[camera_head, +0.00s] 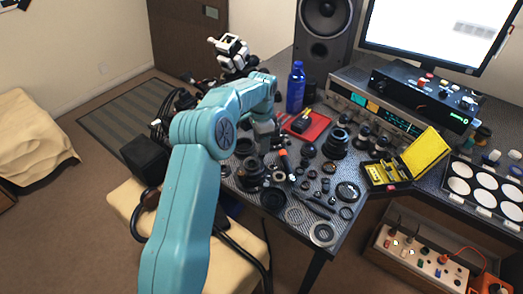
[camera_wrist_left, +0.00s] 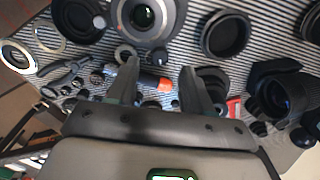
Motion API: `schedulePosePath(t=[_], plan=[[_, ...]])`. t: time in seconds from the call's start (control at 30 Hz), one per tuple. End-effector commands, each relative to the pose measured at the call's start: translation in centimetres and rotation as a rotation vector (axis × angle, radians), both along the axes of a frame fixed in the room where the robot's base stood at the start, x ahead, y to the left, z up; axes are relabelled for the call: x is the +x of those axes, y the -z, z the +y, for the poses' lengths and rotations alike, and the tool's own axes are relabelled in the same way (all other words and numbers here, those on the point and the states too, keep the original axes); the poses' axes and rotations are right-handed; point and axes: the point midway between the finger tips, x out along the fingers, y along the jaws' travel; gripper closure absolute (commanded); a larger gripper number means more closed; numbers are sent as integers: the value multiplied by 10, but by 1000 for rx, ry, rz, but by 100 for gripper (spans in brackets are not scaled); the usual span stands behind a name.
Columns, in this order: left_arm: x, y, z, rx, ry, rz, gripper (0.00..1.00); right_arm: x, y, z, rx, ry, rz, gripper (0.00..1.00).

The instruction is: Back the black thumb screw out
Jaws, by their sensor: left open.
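My left gripper (camera_head: 268,148) reaches down over the lens parts on the striped mat (camera_head: 316,228); its tips are partly hidden by my arm in the head view. In the left wrist view my left gripper (camera_wrist_left: 146,66) is open, its fingers apart. A lens body (camera_wrist_left: 143,16) with a glass front lies just beyond the fingertips. Small dark round pieces, such as this knob (camera_wrist_left: 157,57), sit near the tips. I cannot tell which piece is the black thumb screw. My right gripper does not show.
A dark tool with an orange band (camera_wrist_left: 155,84) lies beyond the fingers. Lens rings and barrels (camera_head: 335,143) crowd the mat. A red tray (camera_head: 318,127), blue bottle (camera_head: 296,88), yellow case (camera_head: 425,153) and receiver (camera_head: 345,92) stand around it. Little table space is free.

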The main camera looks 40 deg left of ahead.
Motion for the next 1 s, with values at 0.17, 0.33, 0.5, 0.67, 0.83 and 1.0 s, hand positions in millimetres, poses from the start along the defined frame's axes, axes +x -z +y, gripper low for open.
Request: schedulePosePath(t=[0.17, 0.33, 0.5, 0.67, 0.83, 1.0], plan=[[0, 28, 0, -1, -1, 3, 50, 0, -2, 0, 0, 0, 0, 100], [0, 38, 0, -1, -1, 0, 50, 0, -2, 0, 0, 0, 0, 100], [0, 39, 0, 0, -1, -1, 50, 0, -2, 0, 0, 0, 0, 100], [0, 39, 0, 0, -1, -1, 72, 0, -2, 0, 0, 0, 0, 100], [0, 39, 0, 0, -1, -1, 100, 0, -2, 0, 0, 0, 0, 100], [0, 39, 0, 0, -12, -1, 100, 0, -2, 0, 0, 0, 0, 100]])
